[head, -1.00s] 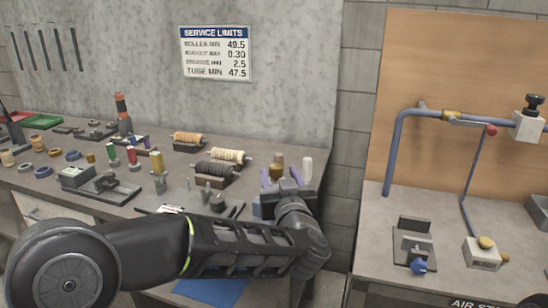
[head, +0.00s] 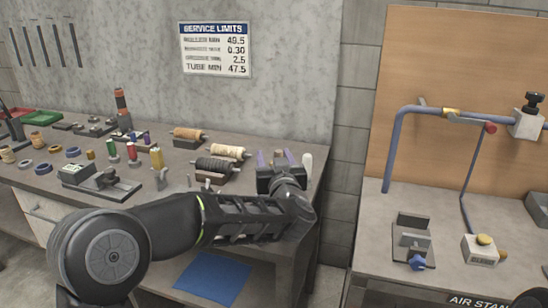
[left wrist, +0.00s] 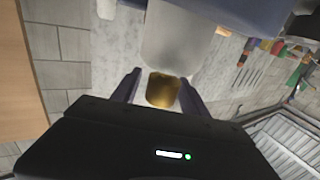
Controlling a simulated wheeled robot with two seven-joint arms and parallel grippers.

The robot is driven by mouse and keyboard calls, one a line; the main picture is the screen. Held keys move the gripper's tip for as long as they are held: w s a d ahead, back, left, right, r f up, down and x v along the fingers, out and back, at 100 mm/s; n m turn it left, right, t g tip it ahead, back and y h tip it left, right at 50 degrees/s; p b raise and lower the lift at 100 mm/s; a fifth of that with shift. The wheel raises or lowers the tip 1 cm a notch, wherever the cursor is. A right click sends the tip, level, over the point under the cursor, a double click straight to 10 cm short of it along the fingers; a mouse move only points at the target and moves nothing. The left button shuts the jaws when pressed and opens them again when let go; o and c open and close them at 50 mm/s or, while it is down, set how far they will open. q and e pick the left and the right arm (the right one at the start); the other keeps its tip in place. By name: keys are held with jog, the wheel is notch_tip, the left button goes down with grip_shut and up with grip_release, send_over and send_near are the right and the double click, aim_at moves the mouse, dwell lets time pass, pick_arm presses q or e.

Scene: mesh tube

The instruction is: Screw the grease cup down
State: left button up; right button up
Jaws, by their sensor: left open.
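A brass-coloured cup (left wrist: 162,90), which looks like the grease cup, sits between the fingers of my left gripper (left wrist: 163,80) in the left wrist view. It is set against a pale grey block (left wrist: 180,38). The fingers stand apart on both sides of the cup, with a gap showing at the left one. In the head view my left gripper (head: 277,158) is at the right end of the workbench, and its body hides the cup. My right gripper is not in view.
A white rounded part (head: 307,165) stands just right of my left gripper. Thread-wound rollers (head: 215,165) lie to its left, and several spools and small parts cover the left bench. A second bench (head: 375,240) with a blue pipe (head: 397,150) stands at the right.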

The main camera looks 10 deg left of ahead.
pick_arm(q)
grip_shut()
dwell(0.4)
jog(key=shift+h, duration=0.3)
